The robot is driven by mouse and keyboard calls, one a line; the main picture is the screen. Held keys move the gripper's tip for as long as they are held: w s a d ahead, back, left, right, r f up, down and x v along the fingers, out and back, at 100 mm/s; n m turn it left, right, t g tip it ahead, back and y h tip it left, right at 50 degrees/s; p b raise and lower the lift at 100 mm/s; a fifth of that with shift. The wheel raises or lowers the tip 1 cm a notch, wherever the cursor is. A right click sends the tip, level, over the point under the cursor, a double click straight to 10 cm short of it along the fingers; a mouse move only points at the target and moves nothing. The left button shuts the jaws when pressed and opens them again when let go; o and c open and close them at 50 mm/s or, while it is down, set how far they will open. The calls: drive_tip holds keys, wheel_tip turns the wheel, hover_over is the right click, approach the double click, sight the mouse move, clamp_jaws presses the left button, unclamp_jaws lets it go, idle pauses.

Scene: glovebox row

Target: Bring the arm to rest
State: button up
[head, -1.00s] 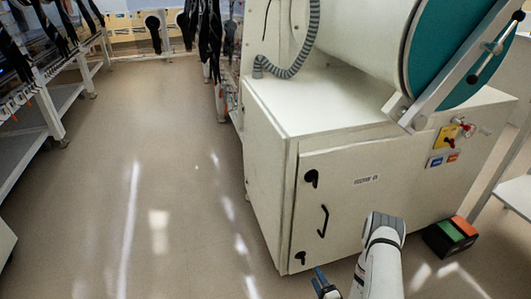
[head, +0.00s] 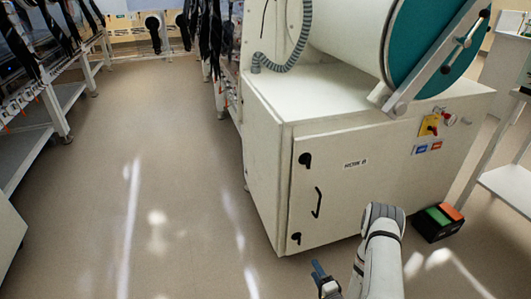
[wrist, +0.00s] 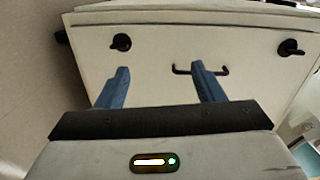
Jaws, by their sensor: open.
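My gripper (wrist: 160,88) is open and empty in the wrist view, with its two blue fingers apart. It points toward the white cabinet door (wrist: 190,40), with the black handle (wrist: 200,70) beyond the fingers. In the head view my gripper (head: 318,270) is low in the picture, in front of the cabinet (head: 345,180), and only partly seen. My arm is bent, with its white links rising at the bottom, right of the gripper. The fingers appear clear of the door.
The cabinet carries a large drum with a teal round door (head: 430,40) and a slanted bar. A black box with green and red tops (head: 438,222) stands on the floor at right. A white side table (head: 510,185) is at far right. The aisle floor (head: 130,170) at left is clear.

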drive_tip(key=w+d+r+n+g+h+p, duration=0.1)
drive_tip(key=w+r+n+g+h+p, duration=0.25)
drive_tip(key=r, duration=1.05)
drive_tip(key=w+d+r+n+g+h+p, duration=0.15)
drive_tip(key=w+r+n+p, duration=0.35)
drive_tip(key=r, duration=0.9)
drive_tip(key=s+a+r+n+g+h+p, duration=0.15)
drive_tip(key=s+r+p, duration=0.35)
drive_tip(key=r, duration=0.7)
drive_tip(key=s+r+g+p, duration=0.25)
drive_tip(key=s+r, duration=0.35)
drive_tip(key=r, duration=0.6)
drive_tip(key=s+a+r+n+g+p, duration=0.1)
drive_tip(key=s+a+r+g+p, duration=0.1)
drive_tip(key=s+r, duration=0.4)
drive_tip(key=s+a+r+n+g+p, duration=0.2)
drive_tip(key=s+r, duration=0.4)
drive_tip(key=s, duration=0.7)
drive_tip(key=shift+s+a+r+g+y, duration=0.15)
drive_tip(key=shift+r+g+y, duration=0.2)
drive_tip(key=shift+y, duration=0.1)
